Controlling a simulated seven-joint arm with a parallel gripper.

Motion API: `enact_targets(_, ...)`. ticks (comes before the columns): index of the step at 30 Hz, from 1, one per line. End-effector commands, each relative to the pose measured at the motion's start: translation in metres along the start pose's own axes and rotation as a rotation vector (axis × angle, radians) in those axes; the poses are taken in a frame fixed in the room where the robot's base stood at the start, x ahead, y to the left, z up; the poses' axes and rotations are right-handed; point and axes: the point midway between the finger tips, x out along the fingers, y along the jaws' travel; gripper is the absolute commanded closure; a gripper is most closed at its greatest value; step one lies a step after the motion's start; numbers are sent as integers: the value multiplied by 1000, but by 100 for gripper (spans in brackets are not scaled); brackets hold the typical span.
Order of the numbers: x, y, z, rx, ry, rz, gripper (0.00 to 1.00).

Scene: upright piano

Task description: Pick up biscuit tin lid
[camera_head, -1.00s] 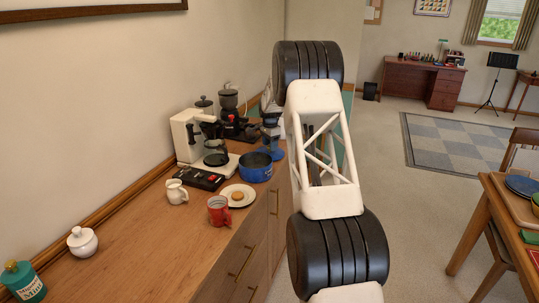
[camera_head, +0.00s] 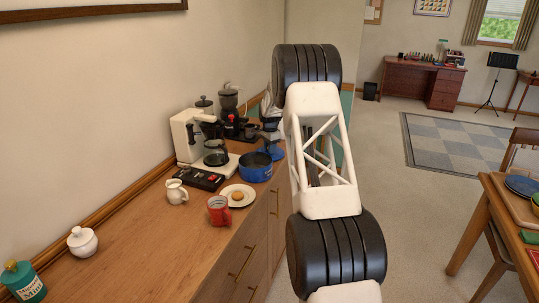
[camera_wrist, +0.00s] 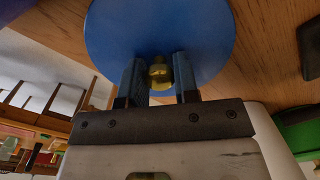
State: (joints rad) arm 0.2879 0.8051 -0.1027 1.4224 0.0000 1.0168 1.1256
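The biscuit tin lid (camera_wrist: 205,25) is a round blue disc with a brass-coloured knob (camera_wrist: 160,74) at its middle in the wrist view. In the head view the lid (camera_head: 272,152) is a small blue patch on the counter, behind the blue pot. My gripper there is small and partly behind my arm. Whether the lid is clear of the surface below it cannot be told.
A blue pot (camera_head: 256,168) stands just in front of the lid. A coffee machine (camera_head: 186,138) and a dark grinder (camera_head: 228,103) stand to the left. A plate (camera_head: 245,201) with a biscuit, a red mug (camera_head: 219,211) and a white jug (camera_head: 176,192) are nearer. The counter's front left is mostly clear.

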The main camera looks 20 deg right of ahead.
Motion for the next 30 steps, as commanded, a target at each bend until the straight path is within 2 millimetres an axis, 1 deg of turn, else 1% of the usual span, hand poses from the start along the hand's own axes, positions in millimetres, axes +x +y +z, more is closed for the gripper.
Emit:
enact_targets(1,0,0,0,0,0,0,79)
enact_targets(4,0,0,0,0,0,0,94)
enact_targets(6,0,0,0,0,0,0,100)
enact_targets(13,-1,0,0,0,0,0,100)
enact_targets(17,-7,0,0,0,1,-1,100)
enact_targets(23,-27,0,0,0,0,-1,100)
enact_targets(30,-63,0,0,0,1,-1,100)
